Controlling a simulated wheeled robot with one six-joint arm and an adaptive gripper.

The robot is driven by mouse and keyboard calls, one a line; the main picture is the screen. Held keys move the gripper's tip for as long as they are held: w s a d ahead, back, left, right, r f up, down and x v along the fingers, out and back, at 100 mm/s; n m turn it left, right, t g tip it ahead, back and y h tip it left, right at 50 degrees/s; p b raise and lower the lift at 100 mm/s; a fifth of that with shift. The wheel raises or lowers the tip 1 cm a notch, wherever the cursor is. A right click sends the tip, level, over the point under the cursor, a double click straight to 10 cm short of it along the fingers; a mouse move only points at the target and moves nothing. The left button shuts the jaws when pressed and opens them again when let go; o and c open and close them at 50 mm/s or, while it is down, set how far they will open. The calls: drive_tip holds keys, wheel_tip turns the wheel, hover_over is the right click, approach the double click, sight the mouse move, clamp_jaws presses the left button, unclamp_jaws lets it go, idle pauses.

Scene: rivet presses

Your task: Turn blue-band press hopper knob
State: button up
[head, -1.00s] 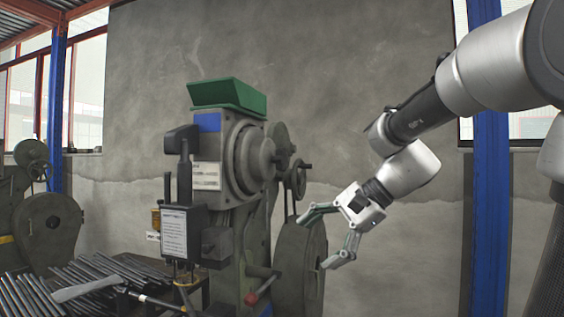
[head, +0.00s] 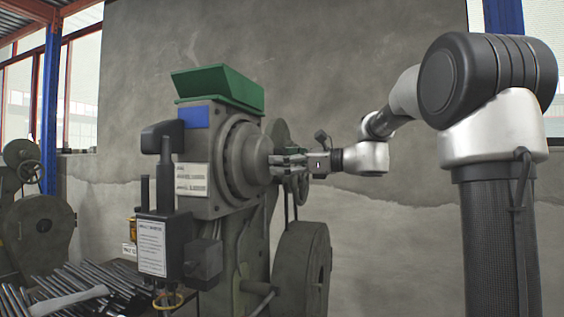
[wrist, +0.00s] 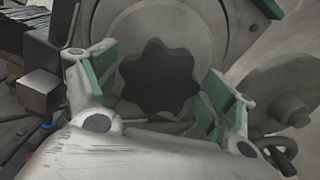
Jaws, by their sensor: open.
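The blue-band press (head: 212,150) stands left of centre in the head view, with a blue patch (head: 196,117) under its green hopper (head: 220,88). The round hopper housing (head: 240,160) is on its right side. In the wrist view the dark, star-shaped knob (wrist: 159,77) sits at the middle of a pale round plate (wrist: 190,25). My gripper (head: 280,158) is at the housing's front. Its green-padded fingers (wrist: 160,88) are spread, one on each side of the knob. I cannot tell whether they touch it. The knob is hidden in the head view.
A handwheel (head: 297,183) and a large flywheel (head: 303,268) are close below my gripper. A bench with metal rods (head: 75,285) and a hammer is at lower left. Another press (head: 35,225) stands at far left. The wall behind is bare.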

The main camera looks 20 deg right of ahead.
drive_tip(key=shift+a, duration=0.1)
drive_tip(key=c, duration=1)
drive_tip(key=shift+n, duration=0.3)
drive_tip(key=n, duration=1.2)
drive_tip(key=shift+n, duration=0.3)
drive_tip(key=n, duration=0.3)
drive_tip(key=shift+n, duration=0.3)
drive_tip(key=n, duration=0.6)
drive_tip(key=shift+f+n, duration=0.1)
drive_tip(key=shift+n, duration=0.2)
